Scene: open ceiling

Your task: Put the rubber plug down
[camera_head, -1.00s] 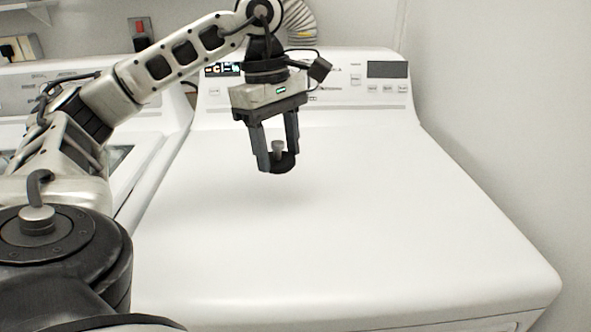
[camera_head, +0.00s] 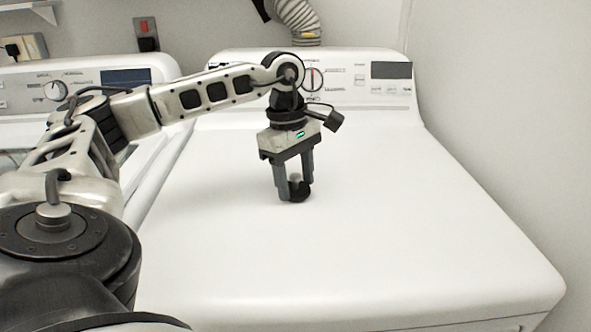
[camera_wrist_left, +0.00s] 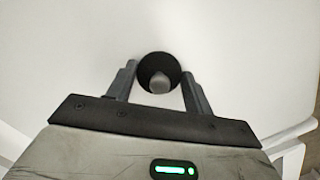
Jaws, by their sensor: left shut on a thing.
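The rubber plug (camera_head: 298,191) is a black disc with a grey knob on top. It is between the fingers of my left gripper (camera_head: 294,194), low over the white appliance top (camera_head: 400,210). The left gripper is shut on the plug and points down. In the left wrist view the plug (camera_wrist_left: 159,71) shows from above between the tips of the left gripper (camera_wrist_left: 159,78), its knob toward the camera. The plug looks at or very near the surface; whether it touches cannot be told. My right gripper is not in view.
The appliance top is bare and free on all sides of the gripper. A control panel (camera_head: 345,88) rises at its back. A second white appliance (camera_head: 75,85) stands at the left, and a wall (camera_head: 500,110) at the right. A ribbed hose (camera_head: 297,20) hangs behind.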

